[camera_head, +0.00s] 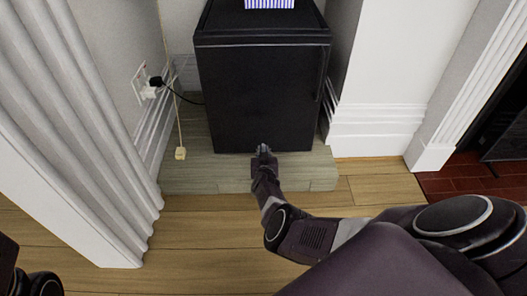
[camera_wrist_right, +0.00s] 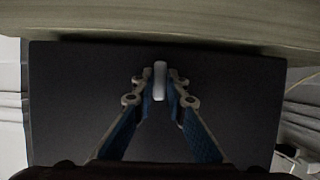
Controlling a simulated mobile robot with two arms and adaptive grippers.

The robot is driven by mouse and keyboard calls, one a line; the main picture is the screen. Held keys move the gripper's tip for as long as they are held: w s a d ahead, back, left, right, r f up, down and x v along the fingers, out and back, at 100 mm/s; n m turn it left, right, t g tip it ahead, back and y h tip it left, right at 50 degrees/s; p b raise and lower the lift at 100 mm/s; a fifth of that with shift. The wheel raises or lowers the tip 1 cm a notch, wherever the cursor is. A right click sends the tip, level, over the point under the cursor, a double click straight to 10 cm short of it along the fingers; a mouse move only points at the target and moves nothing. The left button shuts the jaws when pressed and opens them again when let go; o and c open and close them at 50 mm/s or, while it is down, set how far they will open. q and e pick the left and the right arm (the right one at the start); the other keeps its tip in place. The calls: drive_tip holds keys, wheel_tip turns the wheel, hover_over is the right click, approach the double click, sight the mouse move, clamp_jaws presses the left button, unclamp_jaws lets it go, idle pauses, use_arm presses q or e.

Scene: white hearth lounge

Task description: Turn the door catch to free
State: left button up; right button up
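The task's door is the front of a small black cabinet (camera_head: 262,98), which looks like a mini fridge; its dark face (camera_wrist_right: 80,115) fills most of the right wrist view. A small pale upright catch (camera_wrist_right: 160,80) sits on that door near the edge by the plinth. My right gripper (camera_head: 264,150) is at the bottom of the door. In the right wrist view its fingers (camera_wrist_right: 160,88) are open, one on each side of the catch, with a narrow gap visible. Contact is unclear. In the head view the gripper hides the catch. My left gripper is not in view.
The cabinet stands on a low wooden plinth (camera_head: 205,178) between white walls.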

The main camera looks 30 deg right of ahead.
sight(263, 150)
drive_tip(key=o, duration=0.4)
drive_tip(key=shift+c, duration=0.2)
drive_tip(key=shift+v, duration=1.65)
drive_tip(key=shift+a+v, duration=0.25)
drive_tip(key=shift+v, duration=2.2)
drive_tip(key=shift+w+f, duration=0.1)
drive_tip(key=shift+w, duration=0.05)
drive_tip(key=shift+x, duration=2.3)
drive_tip(key=shift+d+x, duration=0.25)
drive_tip(key=shift+x, duration=1.5)
